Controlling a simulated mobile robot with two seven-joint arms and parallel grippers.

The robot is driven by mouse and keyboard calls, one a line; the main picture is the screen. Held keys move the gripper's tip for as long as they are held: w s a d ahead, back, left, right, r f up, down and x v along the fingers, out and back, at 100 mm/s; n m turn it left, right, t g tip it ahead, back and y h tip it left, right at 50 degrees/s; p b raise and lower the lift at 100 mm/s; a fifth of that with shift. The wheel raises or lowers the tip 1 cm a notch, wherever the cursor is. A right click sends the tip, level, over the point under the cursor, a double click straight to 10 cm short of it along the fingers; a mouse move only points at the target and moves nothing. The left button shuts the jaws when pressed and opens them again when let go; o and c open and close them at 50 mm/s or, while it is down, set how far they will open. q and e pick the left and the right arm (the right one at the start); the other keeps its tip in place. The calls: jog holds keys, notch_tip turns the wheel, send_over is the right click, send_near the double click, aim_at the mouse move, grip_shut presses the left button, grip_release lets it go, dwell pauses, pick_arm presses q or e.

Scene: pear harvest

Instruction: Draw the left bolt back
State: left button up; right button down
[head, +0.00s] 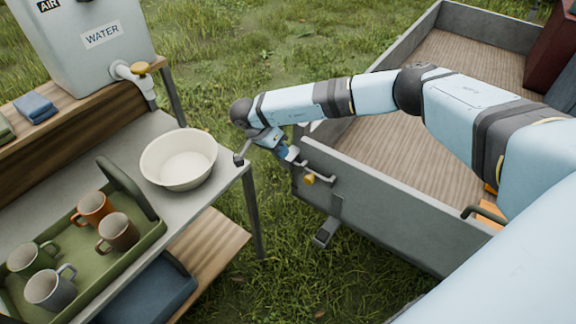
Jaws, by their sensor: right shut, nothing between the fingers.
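The left bolt (322,177) is a light metal rod with a yellow knob (309,180). It sits near the left end of the grey trailer's tailgate (375,205), close to the corner. My right arm reaches across the trailer from the right and bends back at the wrist. My right gripper (294,158) is shut and empty, just up and left of the bolt at the trailer corner. The fingertips are small and partly merge with the bolt's end, so I cannot tell whether they touch it. My left gripper is not in view.
A table (222,188) stands left of the trailer with a white basin (180,160) near its edge. A green tray (88,277) holds several mugs. A water container (85,40) stands behind. A strip of grass separates table and trailer. The trailer bed is mostly bare.

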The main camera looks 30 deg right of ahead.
aim_at(312, 181)
jog(key=shift+d+r, duration=0.1)
jog(key=shift+d, duration=0.05)
jog(key=p+x, duration=0.1)
jog(key=x, duration=0.9)
jog(key=s+p, duration=0.1)
jog(key=s+d+p, duration=0.1)
jog(key=s, duration=0.2)
jog(key=shift+d+r+p, duration=0.15)
jog(key=shift+d+p, duration=0.2)
jog(key=shift+p, duration=0.05)
jog(key=shift+s+d, duration=0.15)
jog(key=shift+s, duration=0.2)
